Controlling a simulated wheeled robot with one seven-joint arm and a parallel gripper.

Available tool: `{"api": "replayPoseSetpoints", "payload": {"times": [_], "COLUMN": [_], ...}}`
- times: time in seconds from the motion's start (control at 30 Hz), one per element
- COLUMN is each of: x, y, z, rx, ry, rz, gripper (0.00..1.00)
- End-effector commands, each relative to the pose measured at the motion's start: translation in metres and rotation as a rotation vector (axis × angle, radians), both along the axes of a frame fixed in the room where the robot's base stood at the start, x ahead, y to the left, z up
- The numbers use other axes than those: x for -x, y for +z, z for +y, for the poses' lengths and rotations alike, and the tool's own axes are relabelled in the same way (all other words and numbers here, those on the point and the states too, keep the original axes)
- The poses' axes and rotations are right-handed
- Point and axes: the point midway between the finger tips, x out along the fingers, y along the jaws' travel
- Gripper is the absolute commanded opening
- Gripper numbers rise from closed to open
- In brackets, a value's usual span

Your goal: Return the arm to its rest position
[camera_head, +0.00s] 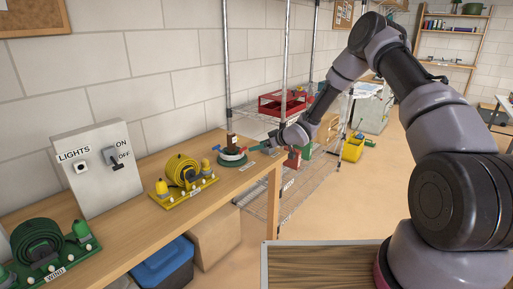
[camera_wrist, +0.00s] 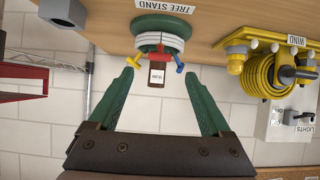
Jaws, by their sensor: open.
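My gripper (camera_head: 262,143) is at the far end of the wooden workbench (camera_head: 135,205), with my arm reaching out from the right. Just beyond the tips is a round green stand (camera_wrist: 161,22) with a white coil (camera_wrist: 160,42) and small yellow, red and blue parts. In the head view the green stand (camera_head: 231,160) is left of my gripper. I cannot tell whether they touch.
A yellow hose holder (camera_head: 184,180), a green one (camera_head: 42,250) and a lights switch box (camera_head: 97,168) stand along the bench. Wire shelving (camera_head: 229,75) is behind my gripper. Open floor (camera_head: 345,205) lies right of the bench.

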Motion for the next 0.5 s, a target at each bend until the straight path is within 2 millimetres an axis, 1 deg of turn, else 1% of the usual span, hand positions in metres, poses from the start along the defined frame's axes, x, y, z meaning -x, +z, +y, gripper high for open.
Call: {"api": "replayPoseSetpoints", "payload": {"times": [0.17, 0.27, 0.37, 0.47, 0.5], "x": [0.0, -0.002, -0.006, -0.01, -0.009], "y": [0.0, 0.007, 0.03, 0.069, 0.088], "z": [0.0, -0.003, -0.016, -0.04, -0.052], "rx": [0.0, 0.01, 0.045, 0.103, 0.128], "ry": [0.0, -0.01, -0.044, -0.112, -0.148], "rz": [0.0, 0.0, 0.003, 0.011, 0.019], "gripper": [0.82, 0.82, 0.82, 0.82, 0.82]}}
